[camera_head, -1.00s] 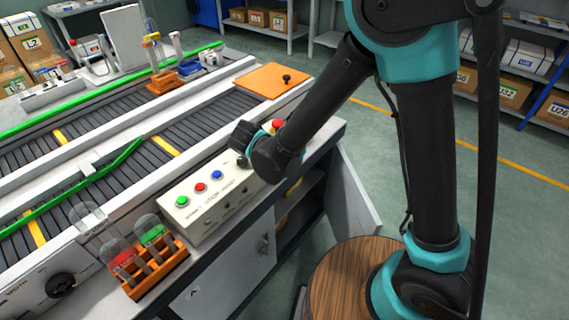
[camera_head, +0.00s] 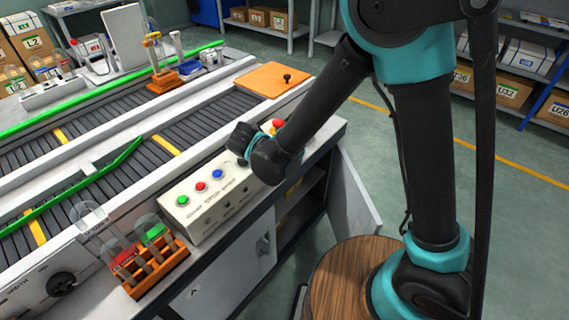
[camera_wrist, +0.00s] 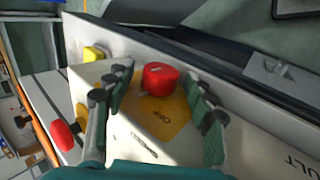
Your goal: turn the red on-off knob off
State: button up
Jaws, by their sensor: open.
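The red on-off knob (camera_wrist: 161,78) sits on a yellow plate (camera_wrist: 160,118) with dark lettering, on the pale control box, in the wrist view. My gripper (camera_wrist: 163,88) is open, with one finger on each side of the knob and visible space between. I cannot tell whether either finger touches it. In the head view a red knob (camera_head: 277,123) shows just behind my wrist at the right end of the control box (camera_head: 200,220). My gripper's fingers are largely hidden there by my wrist.
Green, red and blue buttons (camera_head: 217,175) line the control box. An orange rack (camera_head: 158,270) with flasks stands left of it. The conveyor (camera_head: 190,140) runs behind. A second red knob-like part (camera_wrist: 62,134) lies left of my finger in the wrist view. Open floor is at right.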

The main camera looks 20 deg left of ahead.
jog(key=v, duration=1.2)
